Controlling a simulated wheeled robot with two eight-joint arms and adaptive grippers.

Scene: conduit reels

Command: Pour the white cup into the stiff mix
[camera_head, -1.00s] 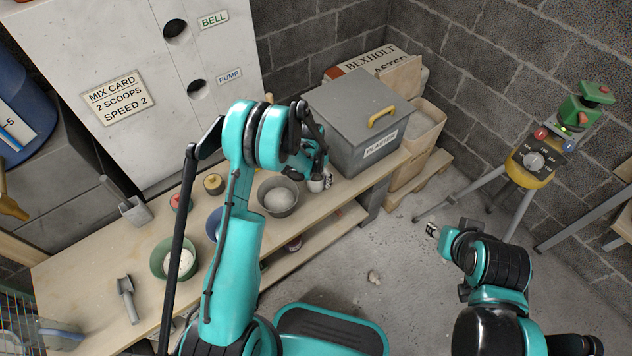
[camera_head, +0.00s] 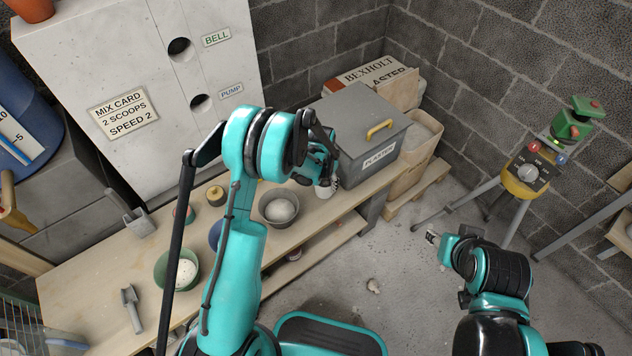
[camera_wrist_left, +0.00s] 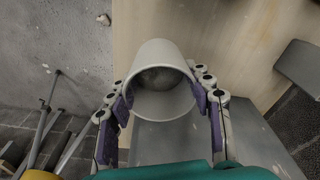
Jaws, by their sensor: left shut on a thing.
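My left gripper (camera_head: 328,181) is shut on the white cup (camera_head: 324,191), beside the front left of the plaster bin. In the left wrist view the cup (camera_wrist_left: 160,112) sits between both fingers (camera_wrist_left: 163,106), and its inside looks grey; I cannot tell its contents. A grey bowl (camera_head: 266,215) with a pale rounded mound stands on the bench just left of the cup. A green bowl (camera_head: 163,283) with a white, speckled filling stands further left. A blue bowl is mostly hidden behind my left arm. I cannot tell which bowl holds the stiff mix. My right gripper (camera_head: 433,238) is over the floor, empty.
The lidded grey plaster bin (camera_head: 350,125) stands at the bench's right end. A scoop (camera_head: 131,309) lies at the bench's front left. A yellow-topped jar (camera_head: 216,196) stands behind the bowls. A tripod with a control box (camera_head: 527,172) stands at right.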

